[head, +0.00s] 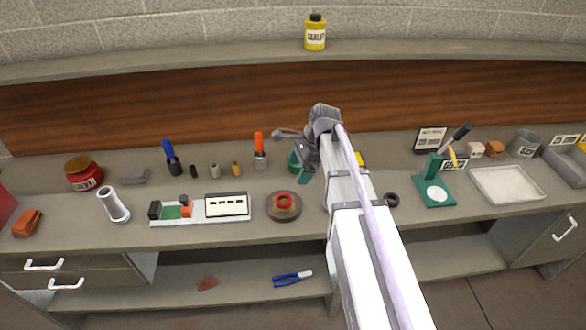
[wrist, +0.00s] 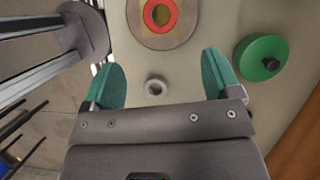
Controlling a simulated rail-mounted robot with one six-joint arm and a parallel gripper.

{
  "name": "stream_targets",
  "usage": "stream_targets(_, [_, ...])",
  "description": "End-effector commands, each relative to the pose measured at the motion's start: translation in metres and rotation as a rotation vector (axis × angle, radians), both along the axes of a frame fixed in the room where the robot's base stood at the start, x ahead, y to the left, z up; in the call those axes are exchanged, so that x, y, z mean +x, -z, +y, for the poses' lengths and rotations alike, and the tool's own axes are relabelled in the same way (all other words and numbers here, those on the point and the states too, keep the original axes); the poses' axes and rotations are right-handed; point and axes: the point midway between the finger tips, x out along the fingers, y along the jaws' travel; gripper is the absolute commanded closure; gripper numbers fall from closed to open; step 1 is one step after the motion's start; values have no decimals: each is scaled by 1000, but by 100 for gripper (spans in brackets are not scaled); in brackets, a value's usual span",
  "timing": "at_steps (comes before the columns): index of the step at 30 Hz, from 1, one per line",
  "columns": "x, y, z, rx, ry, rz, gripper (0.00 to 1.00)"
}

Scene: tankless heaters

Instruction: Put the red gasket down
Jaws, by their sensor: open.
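The red gasket (head: 283,206) lies on a round grey-brown disc (head: 270,212) on the bench. The wrist view shows the gasket (wrist: 160,29) as a red ring over a yellowish patch on the disc (wrist: 134,28), with its top edge near the picture's edge. My gripper (wrist: 160,65) is open and empty, its two green fingers wide apart. The gasket lies beyond the fingertips, apart from them. In the head view my gripper (head: 305,165) is above the bench, behind and right of the disc; my arm hides part of the bench.
A small pale ring (wrist: 155,86) lies below, between my fingers. A green round thing with a dark knob (wrist: 263,57) is right of the right finger. A green stand (head: 436,190) is to the right.

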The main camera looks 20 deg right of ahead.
Motion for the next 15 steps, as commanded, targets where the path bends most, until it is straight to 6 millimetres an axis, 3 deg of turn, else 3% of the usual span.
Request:
stream_targets(2, [-1,0,0,-2,-7,-2,17])
stream_targets(5, [-20,4,10,-38,-141,-46,17])
stream_targets(8, [-65,9,28,-128,-498,-146,17])
stream_targets(12, [-130,14,46,-257,-1128,-264,17])
stream_targets(15, [-157,14,50,-303,-1446,-294,17])
